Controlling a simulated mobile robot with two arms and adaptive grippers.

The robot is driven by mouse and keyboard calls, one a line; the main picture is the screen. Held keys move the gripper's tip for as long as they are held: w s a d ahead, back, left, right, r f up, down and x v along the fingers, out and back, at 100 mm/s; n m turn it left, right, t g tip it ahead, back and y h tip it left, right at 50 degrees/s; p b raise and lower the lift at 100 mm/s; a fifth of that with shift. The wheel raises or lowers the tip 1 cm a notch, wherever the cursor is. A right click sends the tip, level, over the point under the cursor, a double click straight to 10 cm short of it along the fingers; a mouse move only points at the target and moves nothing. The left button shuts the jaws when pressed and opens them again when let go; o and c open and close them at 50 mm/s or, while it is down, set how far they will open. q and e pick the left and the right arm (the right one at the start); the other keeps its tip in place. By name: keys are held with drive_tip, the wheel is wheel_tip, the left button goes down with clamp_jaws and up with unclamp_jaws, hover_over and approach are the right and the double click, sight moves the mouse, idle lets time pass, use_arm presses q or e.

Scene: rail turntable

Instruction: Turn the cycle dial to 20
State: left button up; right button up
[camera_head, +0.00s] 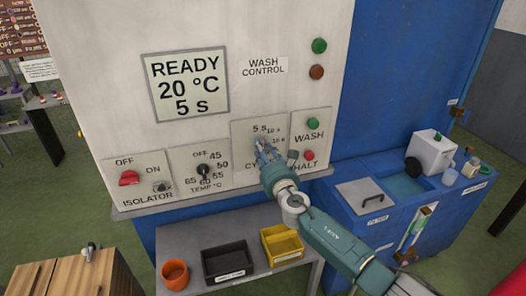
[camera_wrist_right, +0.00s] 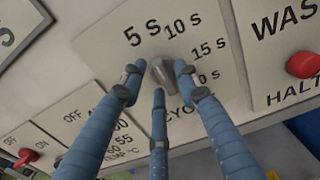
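The cycle dial is a grey knob (camera_wrist_right: 163,72) on a pale panel marked 5 s, 10 s and 15 s, with a lower mark partly hidden ending in "0 s". In the head view my right gripper (camera_head: 266,152) covers the dial. In the wrist view its blue fingers (camera_wrist_right: 160,84) are spread around the knob, with one at its left, one at its right and one below. The fingers look open, with small gaps to the knob; contact is hard to judge. The display (camera_head: 187,84) reads READY, 20 °C, 5 s. My left gripper is not in view.
The wash panel right of the dial has a green button (camera_head: 313,123) and a red halt button (camera_head: 309,155). Left are the temperature dial (camera_head: 204,171) and red isolator switch (camera_head: 129,177). Below stand a black bin (camera_head: 224,277) and a yellow bin (camera_head: 283,257).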

clamp_jaws()
drive_tip(key=shift+f+m, duration=0.1)
drive_tip(key=shift+m, duration=0.3)
drive_tip(key=shift+w+d+f+m+b, duration=0.15)
drive_tip(key=shift+m+b, duration=0.8)
drive_tip(key=shift+m, duration=3.4)
drive_tip(key=shift+s+d+m+b, duration=0.15)
drive_tip(key=shift+m+b, duration=0.75)
drive_tip(key=shift+m, duration=3.4)
drive_tip(key=shift+w+d+f+m+b, duration=0.2)
drive_tip(key=shift+m+b, duration=0.75)
drive_tip(key=shift+m, duration=3.4)
drive_tip(key=shift+r, duration=0.1)
